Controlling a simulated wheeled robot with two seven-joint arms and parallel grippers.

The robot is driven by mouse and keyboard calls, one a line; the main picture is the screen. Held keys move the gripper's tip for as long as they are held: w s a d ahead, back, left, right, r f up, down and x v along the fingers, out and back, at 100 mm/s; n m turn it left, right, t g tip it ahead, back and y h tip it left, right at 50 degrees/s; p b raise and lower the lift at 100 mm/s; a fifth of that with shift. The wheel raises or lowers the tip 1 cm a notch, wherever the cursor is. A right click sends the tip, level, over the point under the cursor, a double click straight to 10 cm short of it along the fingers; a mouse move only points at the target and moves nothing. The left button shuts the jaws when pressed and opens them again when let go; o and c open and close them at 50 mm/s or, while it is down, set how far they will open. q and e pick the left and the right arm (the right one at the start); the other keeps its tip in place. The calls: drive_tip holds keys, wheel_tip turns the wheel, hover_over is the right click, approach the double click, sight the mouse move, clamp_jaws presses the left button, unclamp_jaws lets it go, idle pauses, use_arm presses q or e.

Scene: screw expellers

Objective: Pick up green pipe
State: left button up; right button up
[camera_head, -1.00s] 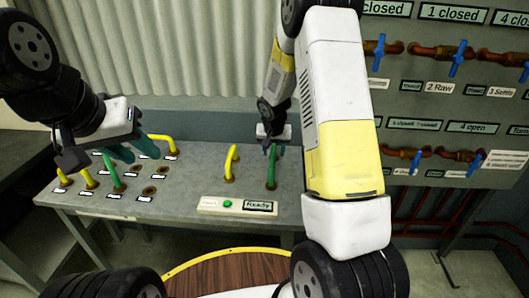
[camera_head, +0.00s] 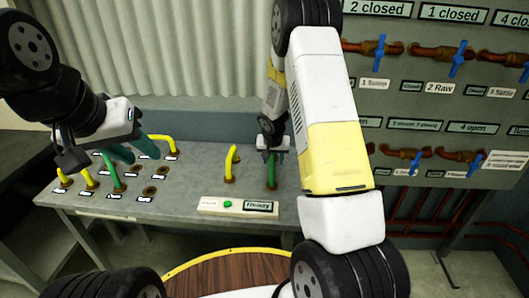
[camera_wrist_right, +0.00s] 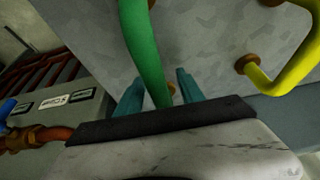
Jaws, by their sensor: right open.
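A green pipe (camera_head: 272,172) stands on the grey bench right of a yellow pipe, its top hidden by my right gripper. In the right wrist view the green pipe (camera_wrist_right: 143,50) runs down between the two teal fingers. My right gripper (camera_head: 272,153) is open, its fingers on either side of the pipe; the fingers also show in the wrist view (camera_wrist_right: 160,88). I cannot tell whether they touch it. A second green pipe (camera_head: 112,170) stands on the bench's left part. My left gripper (camera_head: 134,149) is open and empty above that part, its fingers apart.
Yellow pipes (camera_head: 232,160) stand nearby; one shows close by in the wrist view (camera_wrist_right: 285,75). A small panel with a green button (camera_head: 227,204) sits at the grey bench's (camera_head: 190,185) front. A wall panel with blue valve handles (camera_head: 458,58) stands at the right.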

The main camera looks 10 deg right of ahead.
drive_tip(key=shift+f, duration=0.15)
clamp_jaws()
drive_tip(key=shift+r, duration=0.2)
idle(0.4)
